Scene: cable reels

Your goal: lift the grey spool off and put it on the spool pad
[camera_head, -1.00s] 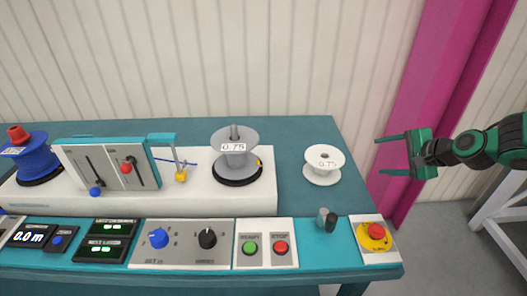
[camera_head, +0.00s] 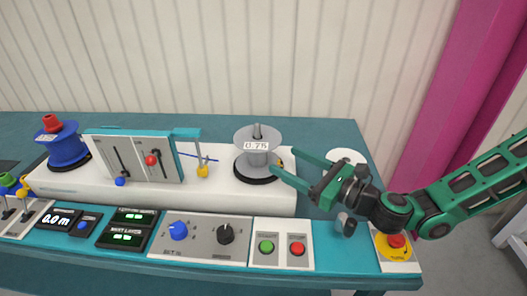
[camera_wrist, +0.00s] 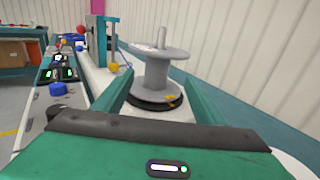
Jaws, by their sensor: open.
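The grey spool (camera_head: 258,150), labelled 0.75, stands upright on a black round base at the right end of the white machine bed (camera_head: 215,190). A spindle sticks up through its top. It also shows in the wrist view (camera_wrist: 158,70), ahead of my fingers and roughly between their lines. My gripper (camera_head: 287,163) is open and empty, its fingers pointing left at the spool. The near finger's tip is close to the spool's lower right side; I cannot tell if it touches. A white disc-shaped thing (camera_head: 346,156) is partly hidden behind my gripper. I cannot make out a spool pad.
A blue spool with a red cap (camera_head: 66,148) stands at the bed's left end. A teal-framed lever panel (camera_head: 135,157) and a yellow-based guide (camera_head: 202,171) stand between. Buttons and knobs line the front, with a red emergency stop (camera_head: 396,241) at right.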

